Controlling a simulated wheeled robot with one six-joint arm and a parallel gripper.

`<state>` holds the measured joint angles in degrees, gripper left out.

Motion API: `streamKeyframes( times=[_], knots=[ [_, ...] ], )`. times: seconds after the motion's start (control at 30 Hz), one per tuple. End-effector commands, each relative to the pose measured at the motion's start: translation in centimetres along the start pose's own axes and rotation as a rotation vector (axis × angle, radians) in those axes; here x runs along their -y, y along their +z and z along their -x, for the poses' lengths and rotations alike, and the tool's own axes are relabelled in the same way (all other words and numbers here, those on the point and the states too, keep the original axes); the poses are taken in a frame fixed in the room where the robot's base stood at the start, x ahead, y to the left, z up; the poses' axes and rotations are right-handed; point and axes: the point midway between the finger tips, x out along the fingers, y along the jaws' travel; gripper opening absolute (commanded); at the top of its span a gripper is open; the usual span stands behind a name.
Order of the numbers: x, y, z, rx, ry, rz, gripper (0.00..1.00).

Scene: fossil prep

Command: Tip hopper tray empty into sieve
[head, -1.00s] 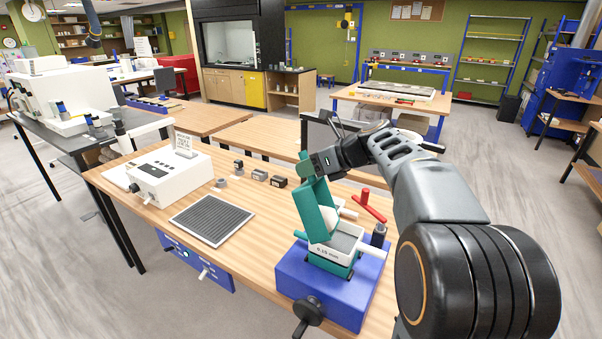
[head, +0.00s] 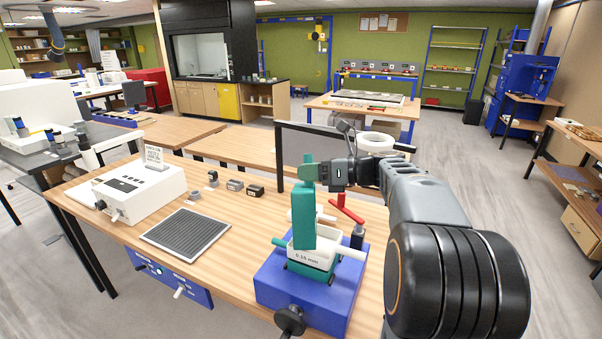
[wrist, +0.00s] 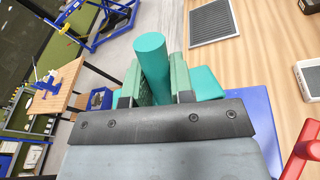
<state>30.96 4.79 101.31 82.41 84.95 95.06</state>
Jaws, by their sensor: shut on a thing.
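The teal hopper tray (head: 303,222) stands on end, nearly upright, over the white sieve labelled 0.15 mm (head: 308,257). Its lower end is at the sieve's opening; I cannot tell whether they touch. My gripper (head: 309,171) is shut on the tray's handle at the top. In the wrist view the round teal handle (wrist: 153,62) sits between the two green-padded fingers, and part of the tray (wrist: 207,84) shows behind. The tray's inside and any material in it or in the sieve are hidden.
The sieve sits on a blue base (head: 275,285) with a black knob (head: 290,319) in front. A red lever (head: 347,209) is close behind on the right. A ribbed grey mat (head: 186,234) and a white instrument (head: 130,192) stand left. Bare wood lies between mat and base.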

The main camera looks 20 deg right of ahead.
Motion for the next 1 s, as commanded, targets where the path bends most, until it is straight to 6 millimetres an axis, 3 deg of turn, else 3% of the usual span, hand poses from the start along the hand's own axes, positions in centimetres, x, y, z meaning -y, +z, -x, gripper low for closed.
streamKeyframes(
  times=[1.0],
  knots=[
    [1.7,-1.2,5.9,0.337,0.136,-0.068,0.0]
  ],
)
